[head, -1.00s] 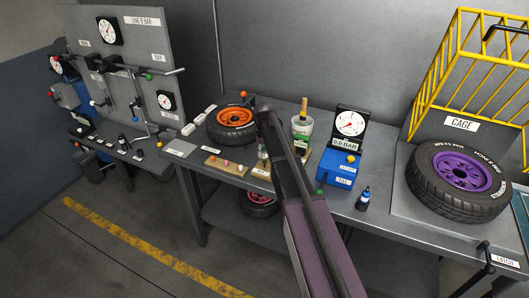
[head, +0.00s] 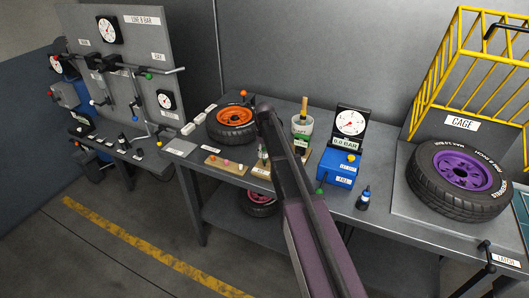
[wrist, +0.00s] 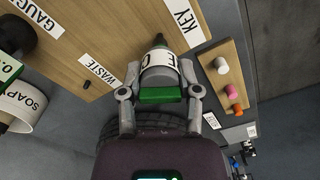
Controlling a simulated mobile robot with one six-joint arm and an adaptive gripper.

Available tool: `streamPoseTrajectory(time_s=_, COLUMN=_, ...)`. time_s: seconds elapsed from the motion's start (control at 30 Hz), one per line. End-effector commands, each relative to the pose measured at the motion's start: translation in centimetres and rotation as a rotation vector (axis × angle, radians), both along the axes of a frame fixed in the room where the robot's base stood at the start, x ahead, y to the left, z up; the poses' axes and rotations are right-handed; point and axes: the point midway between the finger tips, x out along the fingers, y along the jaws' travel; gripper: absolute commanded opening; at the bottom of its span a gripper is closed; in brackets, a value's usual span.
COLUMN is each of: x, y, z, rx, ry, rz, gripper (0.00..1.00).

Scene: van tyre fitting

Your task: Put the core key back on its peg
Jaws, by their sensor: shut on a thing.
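My gripper (wrist: 160,93) is shut on a green piece (wrist: 161,96), which I take to be the core key (wrist: 161,96). A pale rounded body with partly hidden lettering and a dark tip shows just beyond it; I cannot tell if it belongs to the key. The wooden board (wrist: 110,40) lies under the gripper, with the KEY label (wrist: 183,18) close to the dark tip. The peg is not clearly visible. In the head view my arm hides most of the gripper and key, above the front of the bench (head: 330,199).
A small board with coloured caps (wrist: 222,75) is right of the gripper in the wrist view, and a SOAP pot (wrist: 22,108) is left. A tyre with an orange rim (head: 232,122) lies behind. The blue gauge box (head: 338,167) and a small bottle (head: 364,198) stand to the right.

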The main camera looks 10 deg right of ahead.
Motion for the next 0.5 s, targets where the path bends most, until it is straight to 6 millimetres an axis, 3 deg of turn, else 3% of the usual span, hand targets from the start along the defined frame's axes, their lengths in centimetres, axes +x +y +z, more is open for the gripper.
streamPoseTrajectory(time_s=0.5, x=0.00, y=0.01, z=-1.02, rx=0.000, ry=0.000, rz=0.000, gripper=0.00)
